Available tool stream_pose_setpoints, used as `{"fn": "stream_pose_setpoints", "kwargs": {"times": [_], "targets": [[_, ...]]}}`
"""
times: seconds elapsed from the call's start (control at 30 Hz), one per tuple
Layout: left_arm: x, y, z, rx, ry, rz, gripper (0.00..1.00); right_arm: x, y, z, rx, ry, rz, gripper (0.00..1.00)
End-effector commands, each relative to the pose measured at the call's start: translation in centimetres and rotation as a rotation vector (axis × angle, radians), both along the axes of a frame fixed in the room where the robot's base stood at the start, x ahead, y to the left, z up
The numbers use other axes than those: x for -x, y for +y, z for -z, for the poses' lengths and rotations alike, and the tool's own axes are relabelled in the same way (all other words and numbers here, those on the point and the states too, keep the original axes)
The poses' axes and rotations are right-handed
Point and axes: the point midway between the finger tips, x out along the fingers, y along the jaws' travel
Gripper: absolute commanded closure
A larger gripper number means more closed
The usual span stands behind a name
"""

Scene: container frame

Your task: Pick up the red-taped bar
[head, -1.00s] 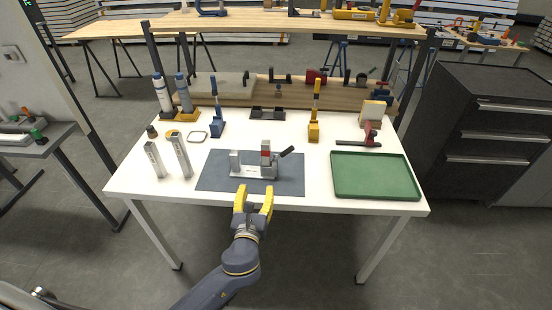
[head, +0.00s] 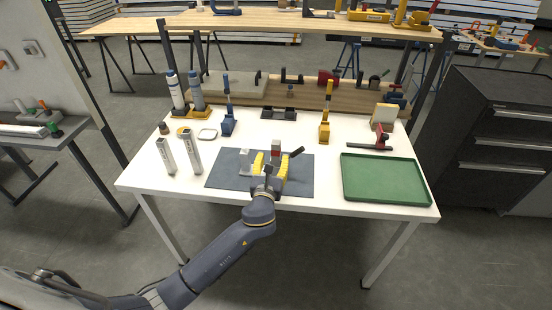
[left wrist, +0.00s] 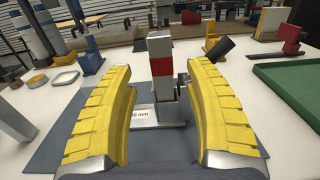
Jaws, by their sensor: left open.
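The red-taped bar (left wrist: 160,66) stands upright in the left wrist view, grey with a red band, in a grey metal fixture (left wrist: 158,114) on a dark mat. In the head view the bar (head: 275,148) rises just behind my left gripper (head: 270,160). My left gripper's yellow fingers also show in the left wrist view (left wrist: 160,100). They are open, one on each side of the bar, which is beyond or between the tips without visible contact. The fixture has a black-handled lever (left wrist: 218,48) to the right. My right gripper is not in view.
A green tray (head: 385,203) lies at the right of the white table. Two grey bars (head: 192,152) stand at the left of the dark mat (head: 300,188). Blue (head: 228,122) and yellow (head: 325,130) upright clamps stand behind. A red clamp (head: 379,140) stands behind the tray.

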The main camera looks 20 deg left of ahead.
Motion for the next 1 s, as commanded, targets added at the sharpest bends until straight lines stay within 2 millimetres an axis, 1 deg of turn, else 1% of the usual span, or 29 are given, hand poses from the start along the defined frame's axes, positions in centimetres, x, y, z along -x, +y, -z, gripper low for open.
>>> {"fn": "stream_pose_setpoints", "kwargs": {"times": [0.17,0.4,0.53,0.7,0.93,1.0], "targets": [[-0.8,0.1,-0.1,0.001,0.0,0.0,0.47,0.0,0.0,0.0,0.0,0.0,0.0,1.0],[-3.7,0.3,-0.2,0.0,0.0,-0.001,0.47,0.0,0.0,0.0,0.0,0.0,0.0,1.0],[-4.9,0.4,-0.2,0.001,0.0,0.0,0.47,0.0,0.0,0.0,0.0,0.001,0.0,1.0],[-5.4,0.5,-0.2,0.001,0.0,0.0,0.47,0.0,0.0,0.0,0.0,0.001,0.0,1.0],[-5.4,0.5,-0.2,0.001,0.0,0.0,0.47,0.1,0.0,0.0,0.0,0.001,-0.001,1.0],[-5.4,0.5,-0.2,0.001,0.0,0.0,0.55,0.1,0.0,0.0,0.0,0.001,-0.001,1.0]]}}
